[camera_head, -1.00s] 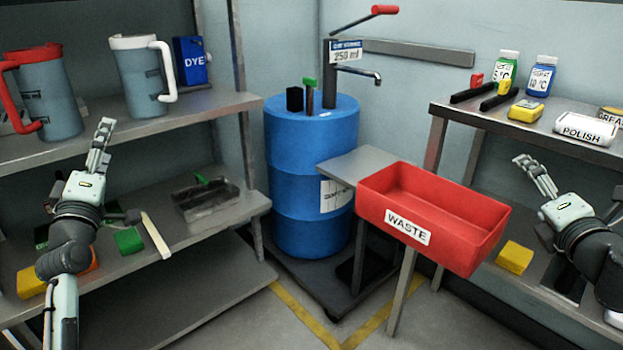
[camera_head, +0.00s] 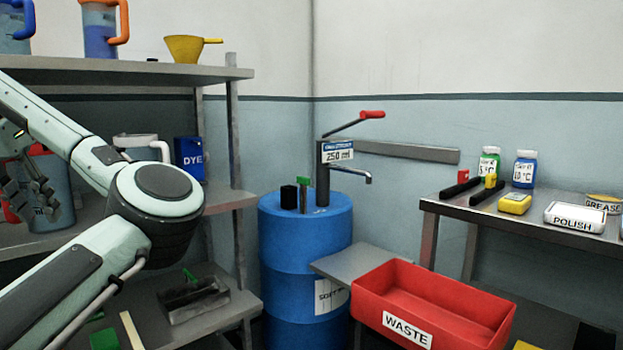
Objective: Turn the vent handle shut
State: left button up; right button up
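A blue drum (camera_head: 305,235) stands in the middle. On its top are an upright post with a green cap (camera_head: 304,181), a small black block (camera_head: 288,197) and a dark pump (camera_head: 322,185) with a spout, a 250 ml sign and a red-gripped crank (camera_head: 371,114). I cannot tell for sure which part is the vent handle; the green-capped post stands upright. My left gripper (camera_head: 32,198) is at the far left, in front of a grey pitcher, well away from the drum. Its fingers look apart and empty. My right gripper is out of view.
A red WASTE bin (camera_head: 432,311) stands right of the drum by a small grey table (camera_head: 352,264). The right bench (camera_head: 468,206) holds bottles, POLISH and GREASE tins. Left shelves hold pitchers, a yellow funnel (camera_head: 186,48) and a blue DYE box (camera_head: 189,158).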

aim_at(304, 182)
jog(key=i+j+z, duration=0.15)
jog(key=z, duration=0.3)
jog(key=i+j+z, duration=0.1)
jog(key=z, duration=0.3)
jog(key=j+z, duration=0.3)
jog(key=z, duration=0.15)
jog(key=i+j+z, duration=0.1)
jog(key=j, duration=0.45)
jog(key=i+j+z, duration=0.15)
jog(key=j, duration=0.35)
jog(key=i+j+z, duration=0.1)
jog(key=j, duration=0.45)
